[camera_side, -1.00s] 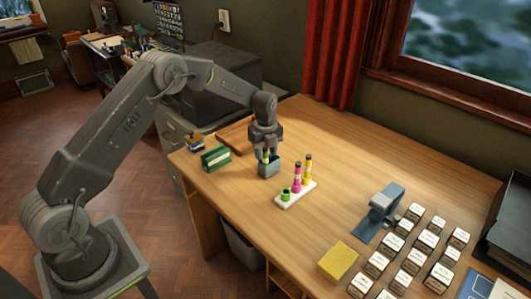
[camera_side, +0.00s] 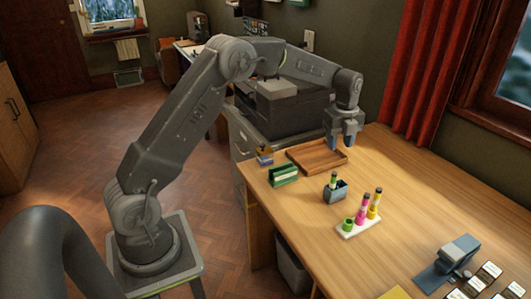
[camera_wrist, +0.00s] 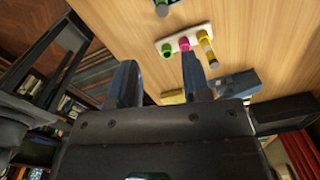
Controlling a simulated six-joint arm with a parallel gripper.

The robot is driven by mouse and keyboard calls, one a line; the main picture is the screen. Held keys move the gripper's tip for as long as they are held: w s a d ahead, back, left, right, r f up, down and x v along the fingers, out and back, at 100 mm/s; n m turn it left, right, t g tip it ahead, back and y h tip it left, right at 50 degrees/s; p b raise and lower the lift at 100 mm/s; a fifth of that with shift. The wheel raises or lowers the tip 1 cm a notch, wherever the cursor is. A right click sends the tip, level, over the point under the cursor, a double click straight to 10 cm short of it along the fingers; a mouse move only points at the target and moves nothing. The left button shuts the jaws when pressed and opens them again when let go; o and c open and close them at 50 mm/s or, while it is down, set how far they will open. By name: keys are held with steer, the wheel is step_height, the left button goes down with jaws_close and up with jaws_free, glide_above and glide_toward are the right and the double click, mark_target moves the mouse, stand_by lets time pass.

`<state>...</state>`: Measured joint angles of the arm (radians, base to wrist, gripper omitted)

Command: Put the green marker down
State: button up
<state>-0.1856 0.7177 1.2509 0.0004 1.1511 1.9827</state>
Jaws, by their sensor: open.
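The green marker (camera_side: 334,179) stands in a small blue-grey cup (camera_side: 335,194) on the desk, its upper end above the rim. In the wrist view the marker (camera_wrist: 163,9) shows at the top edge, with part of the cup beside it. My gripper (camera_side: 344,147) is open and empty, raised above and behind the cup, clear of the marker. Its two fingers (camera_wrist: 158,75) are spread in the wrist view. A white holder (camera_side: 358,230) in front of the cup carries a pink marker (camera_side: 362,205), a yellow marker (camera_side: 375,204) and a short green piece (camera_side: 348,223).
A brown wooden tray (camera_side: 317,157) lies behind the cup. A green box (camera_side: 284,175) and a smaller box (camera_side: 265,155) stand at the desk's left edge. A blue-grey device (camera_side: 450,259) and several labelled blocks are at the front right.

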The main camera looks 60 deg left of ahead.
steer(key=s+d+r+n+t, duration=0.2)
steer(key=s+d+r+n, duration=0.2)
steer(key=s+r+n, duration=0.4)
steer(key=s+d+r+n+t, duration=0.1)
steer(key=s+d+r+n, duration=0.2)
steer(key=s+r, duration=0.5)
steer(key=s+d+f+n+t, duration=0.1)
steer(key=s+n, duration=0.3)
steer(key=s, duration=0.5)
steer(key=s+d+f+n+t, duration=0.1)
steer(key=s+d+f+n, duration=0.1)
steer(key=s+n, duration=0.3)
steer(key=shift+s+f+n, duration=0.3)
steer(key=shift+s+f, duration=0.25)
steer(key=shift+s, duration=1.35)
